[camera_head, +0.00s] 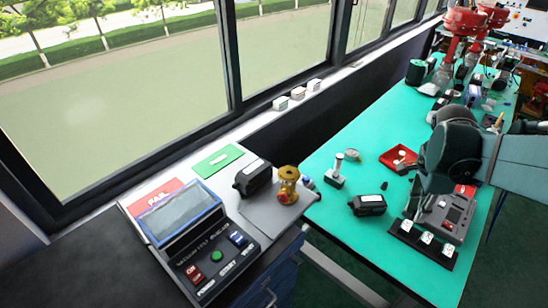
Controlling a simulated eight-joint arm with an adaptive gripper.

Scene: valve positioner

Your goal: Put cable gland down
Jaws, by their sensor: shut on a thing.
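My gripper (424,207) hangs at the end of my grey arm, on the right side of the picture, over the green table (330,151). It is shut, with its fingers low above or near a grey device with a dark panel (448,216). The cable gland in its grip is hidden or too small to make out. Whether it touches anything below cannot be told.
A red tray (398,158) lies left of my gripper. A black box-shaped device (367,205) and a silver fitting on a base (335,171) stand nearby. A black strip with white switches (424,241) lies in front. The bench by the window holds a test console (205,258) and a brass valve (288,186).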

